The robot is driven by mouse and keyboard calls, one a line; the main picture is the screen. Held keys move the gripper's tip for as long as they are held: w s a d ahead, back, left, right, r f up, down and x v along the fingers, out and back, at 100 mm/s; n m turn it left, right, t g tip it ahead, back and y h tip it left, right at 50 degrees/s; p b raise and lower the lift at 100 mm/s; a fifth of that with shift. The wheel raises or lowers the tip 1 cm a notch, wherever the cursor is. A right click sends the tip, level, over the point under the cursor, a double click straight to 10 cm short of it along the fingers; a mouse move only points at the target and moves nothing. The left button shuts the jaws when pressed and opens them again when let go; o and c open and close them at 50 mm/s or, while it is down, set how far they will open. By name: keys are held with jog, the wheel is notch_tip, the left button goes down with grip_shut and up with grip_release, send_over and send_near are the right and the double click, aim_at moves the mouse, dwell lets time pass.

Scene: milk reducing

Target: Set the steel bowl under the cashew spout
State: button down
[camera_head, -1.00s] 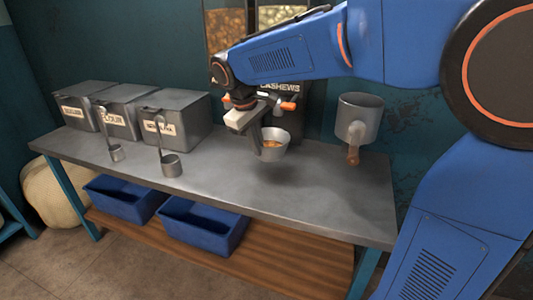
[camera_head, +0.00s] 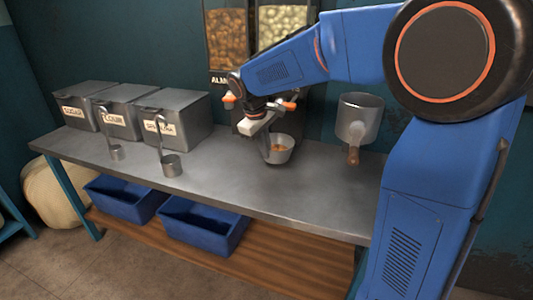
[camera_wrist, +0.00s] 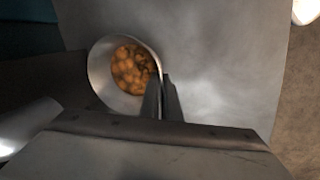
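The steel bowl (camera_head: 284,155) is at the back of the steel counter, with brown nuts inside; in the wrist view the bowl (camera_wrist: 97,72) shows the nuts (camera_wrist: 132,69) clearly. My gripper (camera_head: 268,152) is at the bowl's left rim in the head view. In the wrist view my gripper's fingers (camera_wrist: 162,97) are close together with the bowl's wall between them. I cannot tell whether the bowl touches the counter. The cashew dispenser (camera_head: 284,24) stands behind, holding pale nuts; its label and spout are hidden by my arm.
The almond dispenser (camera_head: 226,40) stands left of the cashew one. Lidded steel bins (camera_head: 174,118) and two ladles (camera_head: 172,165) are on the left of the counter (camera_head: 225,182). A steel pot with a wooden handle (camera_head: 359,118) is at the right. The counter's front middle is clear.

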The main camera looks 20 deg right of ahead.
jog(key=shift+w+d+f, duration=0.1)
jog(key=shift+w+f, duration=0.1)
jog(key=shift+f, duration=0.5)
jog(key=shift+f, duration=0.2)
jog(key=c, duration=2)
grip_release()
jog(key=shift+r, duration=0.1)
jog(key=v, duration=1.2)
jog(key=shift+s+r, duration=0.1)
jog(key=shift+s, duration=0.05)
